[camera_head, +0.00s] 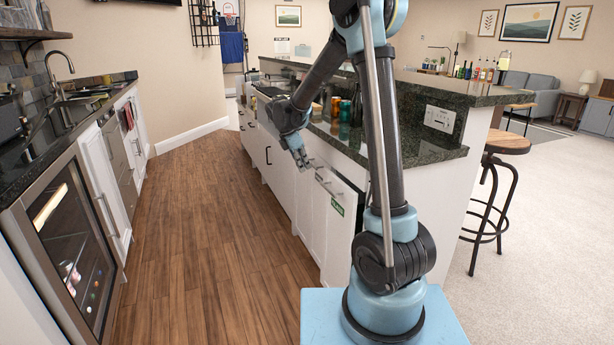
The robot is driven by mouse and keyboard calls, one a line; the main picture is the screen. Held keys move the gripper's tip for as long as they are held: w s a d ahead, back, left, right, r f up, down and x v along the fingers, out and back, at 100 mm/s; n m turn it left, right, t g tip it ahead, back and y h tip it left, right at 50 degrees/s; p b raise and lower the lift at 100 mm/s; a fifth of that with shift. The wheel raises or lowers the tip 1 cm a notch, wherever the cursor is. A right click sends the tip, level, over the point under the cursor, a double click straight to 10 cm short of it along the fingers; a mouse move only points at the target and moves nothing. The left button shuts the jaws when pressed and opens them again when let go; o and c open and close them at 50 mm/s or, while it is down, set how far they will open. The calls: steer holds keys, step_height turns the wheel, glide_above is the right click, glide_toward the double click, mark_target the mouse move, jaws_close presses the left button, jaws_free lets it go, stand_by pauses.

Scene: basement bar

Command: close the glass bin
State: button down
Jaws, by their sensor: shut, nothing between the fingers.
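The bin front (340,240) is a white panel in the island, with a green label (337,207) near its top edge. It stands out from the island, and a dark gap (349,188) shows behind its top. My gripper (303,162) is shut and empty. It is at the upper left of the labelled panel, close to the bar handles on the island fronts. I cannot tell whether it touches a handle or panel. The inside of the bin is mostly hidden, and my arm covers part of the right side.
A bar stool (506,145) stands right of the island. Cans (345,111) stand on the dark counter above the fronts. A glass-door fridge (75,250) and sink counter line the left. The wooden floor (205,240) between is clear.

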steer(key=s+a+r, duration=0.1)
steer(key=s+a, duration=0.2)
steer(key=s, duration=0.7)
steer(key=w+d+f, duration=0.3)
steer(key=d+f, duration=0.5)
steer(key=shift+w+h, duration=0.15)
steer(key=shift+h, duration=0.25)
